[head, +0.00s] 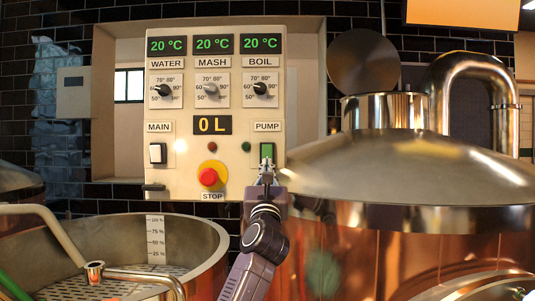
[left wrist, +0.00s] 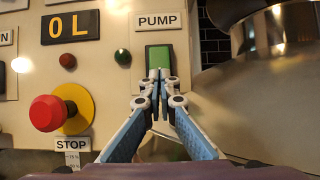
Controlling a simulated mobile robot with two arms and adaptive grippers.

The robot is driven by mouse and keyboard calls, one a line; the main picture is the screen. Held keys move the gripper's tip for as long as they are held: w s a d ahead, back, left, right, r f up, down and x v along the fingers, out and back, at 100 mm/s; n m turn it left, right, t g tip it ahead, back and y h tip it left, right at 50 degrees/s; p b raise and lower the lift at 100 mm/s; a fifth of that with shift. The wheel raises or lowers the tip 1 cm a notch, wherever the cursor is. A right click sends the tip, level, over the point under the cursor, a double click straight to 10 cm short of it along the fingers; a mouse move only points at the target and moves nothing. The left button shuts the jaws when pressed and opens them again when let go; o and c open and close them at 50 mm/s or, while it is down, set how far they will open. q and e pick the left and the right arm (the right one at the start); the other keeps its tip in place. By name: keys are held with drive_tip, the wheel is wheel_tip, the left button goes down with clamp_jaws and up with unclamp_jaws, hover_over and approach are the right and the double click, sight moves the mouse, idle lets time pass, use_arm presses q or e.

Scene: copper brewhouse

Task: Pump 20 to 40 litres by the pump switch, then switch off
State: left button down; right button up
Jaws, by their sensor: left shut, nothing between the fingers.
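The pump switch (head: 267,150) is a green rocker under the PUMP label on the panel. It also shows in the left wrist view (left wrist: 158,55). My left gripper (head: 266,168) is shut and empty, its fingertips (left wrist: 157,78) in front of the lower part of the switch. I cannot tell whether they touch it. The litre display (head: 212,125) reads 0 L. The green lamp (head: 246,146) beside the switch looks dark. My right gripper is not in view.
A red STOP button (head: 208,177) on a yellow base sits left of my gripper, and the MAIN switch (head: 158,153) farther left. A large domed copper kettle (head: 405,180) stands close on the right. An open vessel (head: 205,240) stands below the panel.

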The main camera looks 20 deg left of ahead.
use_arm(q)
drive_tip(key=shift+w+a, duration=0.15)
drive_tip(key=shift+w, duration=0.45)
idle(0.3)
drive_tip(key=shift+s+r+p, duration=0.1)
drive_tip(key=shift+s+p, duration=0.35)
drive_tip(key=shift+p, duration=0.15)
drive_tip(key=s, duration=0.1)
drive_tip(key=s+d+p, duration=0.1)
drive_tip(key=s, duration=0.1)
drive_tip(key=s+p, duration=0.1)
drive_tip(key=s, duration=0.1)
drive_tip(key=shift+d, duration=0.3)
drive_tip(key=shift+f, duration=0.2)
